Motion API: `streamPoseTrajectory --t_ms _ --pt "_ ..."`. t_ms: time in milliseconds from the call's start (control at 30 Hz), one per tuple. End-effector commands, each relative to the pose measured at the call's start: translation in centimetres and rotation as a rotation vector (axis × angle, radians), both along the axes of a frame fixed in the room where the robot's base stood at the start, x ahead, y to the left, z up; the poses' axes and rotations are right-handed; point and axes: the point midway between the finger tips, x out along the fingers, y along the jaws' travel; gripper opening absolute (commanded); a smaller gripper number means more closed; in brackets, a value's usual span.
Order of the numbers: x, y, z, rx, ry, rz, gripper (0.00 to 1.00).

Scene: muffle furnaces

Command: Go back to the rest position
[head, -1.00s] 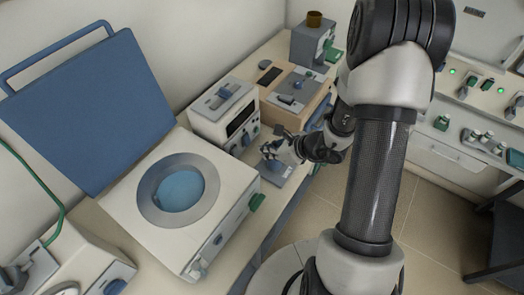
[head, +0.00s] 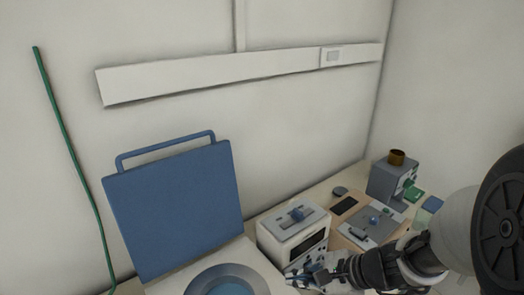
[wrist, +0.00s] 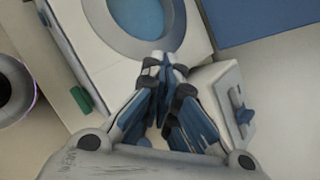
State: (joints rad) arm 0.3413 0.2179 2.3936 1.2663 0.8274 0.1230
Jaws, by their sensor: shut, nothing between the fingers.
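My gripper (wrist: 165,68) is shut and empty in the wrist view, its fingertips together close to the rim of the round blue opening of a white unit. In the head view my gripper (head: 308,272) is low in the picture, beside the small white box and right of the raised blue lid. My arm comes in from the right edge, and its large dark joint is cut off there.
The white unit's raised blue lid (head: 175,210) stands against the wall. Its grey ring (head: 205,278) is partly cut off below. A small white box (head: 290,234) is close to my gripper; a grey box (head: 388,180) stands farther back. The wall above is clear apart from white trunking (head: 220,77).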

Motion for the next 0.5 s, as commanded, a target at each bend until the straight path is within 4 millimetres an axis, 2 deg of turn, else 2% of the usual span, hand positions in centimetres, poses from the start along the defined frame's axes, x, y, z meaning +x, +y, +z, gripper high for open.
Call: streamPoseTrajectory --t_ms 33,100,233,400,500 --pt "-1.6 1.2 1.7 -0.072 -0.063 0.127 0.0" --pt "-4.1 2.1 3.2 -0.176 -0.13 0.296 0.0" --pt "-8.8 2.5 5.2 -0.387 -0.249 0.592 0.0" --pt "-13.8 0.5 7.0 -0.701 -0.38 0.923 0.0" --pt "-15.6 -1.4 7.9 -0.876 -0.433 1.065 0.0"
